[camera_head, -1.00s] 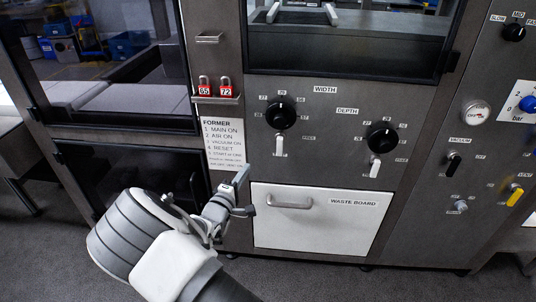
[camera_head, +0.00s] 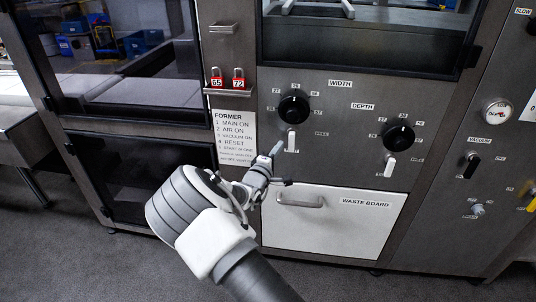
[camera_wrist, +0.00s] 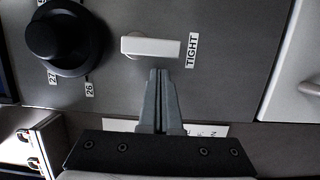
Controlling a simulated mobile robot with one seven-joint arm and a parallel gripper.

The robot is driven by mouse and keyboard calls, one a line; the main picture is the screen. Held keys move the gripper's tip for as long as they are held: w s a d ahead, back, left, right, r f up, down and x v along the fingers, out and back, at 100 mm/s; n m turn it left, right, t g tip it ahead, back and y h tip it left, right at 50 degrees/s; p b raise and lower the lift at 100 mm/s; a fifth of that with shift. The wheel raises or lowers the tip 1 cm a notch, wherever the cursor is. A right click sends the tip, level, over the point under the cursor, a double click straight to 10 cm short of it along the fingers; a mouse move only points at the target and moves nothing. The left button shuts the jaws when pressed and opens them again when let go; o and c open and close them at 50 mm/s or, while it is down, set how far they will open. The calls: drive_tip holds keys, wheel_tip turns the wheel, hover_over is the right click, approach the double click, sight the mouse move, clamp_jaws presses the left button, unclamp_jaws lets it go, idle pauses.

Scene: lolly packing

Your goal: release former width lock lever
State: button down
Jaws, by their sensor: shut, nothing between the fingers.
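The former width lock lever (camera_head: 291,140) is a short white handle under the black WIDTH knob (camera_head: 293,110). It hangs downward in the head view. In the wrist view the lever (camera_wrist: 150,46) lies across the picture, its free end beside a label reading TIGHT (camera_wrist: 191,50). My gripper (camera_head: 277,150) is just left of and below the lever in the head view. In the wrist view my gripper (camera_wrist: 159,74) is shut and empty, its fingertips close to the long side of the lever. I cannot tell whether they touch it.
The DEPTH knob (camera_head: 398,136) and its white lever (camera_head: 390,166) are to the right. The WASTE BOARD drawer (camera_head: 335,220), with a protruding handle (camera_head: 301,203), is below. Red padlocks (camera_head: 217,80) hang on a ledge at upper left, above the FORMER instruction sheet (camera_head: 233,135).

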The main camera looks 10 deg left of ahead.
drive_tip(key=shift+d, duration=0.45)
